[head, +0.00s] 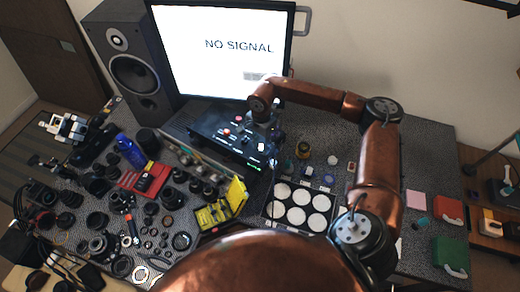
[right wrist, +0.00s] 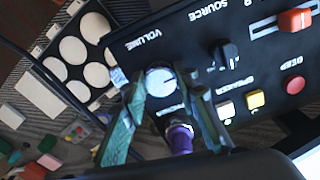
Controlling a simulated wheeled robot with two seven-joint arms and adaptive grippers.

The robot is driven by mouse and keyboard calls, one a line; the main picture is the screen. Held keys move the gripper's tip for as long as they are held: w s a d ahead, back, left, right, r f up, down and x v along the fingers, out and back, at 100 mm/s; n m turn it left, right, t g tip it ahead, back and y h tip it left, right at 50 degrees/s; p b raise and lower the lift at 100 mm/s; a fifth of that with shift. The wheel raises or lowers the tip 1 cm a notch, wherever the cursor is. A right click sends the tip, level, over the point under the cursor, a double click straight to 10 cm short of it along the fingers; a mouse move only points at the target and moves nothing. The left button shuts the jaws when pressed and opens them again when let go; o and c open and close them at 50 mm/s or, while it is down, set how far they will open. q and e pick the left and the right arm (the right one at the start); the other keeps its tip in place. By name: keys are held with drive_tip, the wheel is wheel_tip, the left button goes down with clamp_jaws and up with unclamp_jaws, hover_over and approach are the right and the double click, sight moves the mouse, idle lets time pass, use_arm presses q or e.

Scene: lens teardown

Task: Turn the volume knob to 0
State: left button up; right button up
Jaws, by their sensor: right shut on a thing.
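The volume knob (right wrist: 161,81) has a round, pale face and sits below the printed word VOLUME on a black control panel (right wrist: 248,65). My right gripper (right wrist: 166,90) has its two greenish fingers on either side of the knob and is shut on it. A mark shows on the knob's face, but I cannot read its setting, and no 0 is legible. In the head view, the black control box (head: 213,128) stands in front of the monitor, with my right gripper (head: 262,133) at its right end, hiding the knob. My left gripper is not in view.
On the panel are a black source switch (right wrist: 226,53), a red slider (right wrist: 295,20), a red beep button (right wrist: 295,85) and a yellow button (right wrist: 255,99). A purple-sided knob (right wrist: 180,138) sits close by the fingers. A monitor (head: 225,50) and speaker (head: 128,65) stand behind.

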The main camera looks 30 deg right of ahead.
sight(261, 147)
drive_tip(key=n+b, duration=0.2)
drive_tip(key=n, duration=0.1)
drive_tip(key=shift+f, duration=0.1)
drive_tip(key=shift+n+b, duration=0.5)
drive_tip(key=shift+n, duration=0.3)
drive_tip(key=o, duration=1.1)
drive_tip(key=shift+o, duration=0.2)
drive_tip(key=shift+r, duration=0.3)
wheel_tip(261, 147, up, 12)
drive_tip(key=shift+f, duration=0.15)
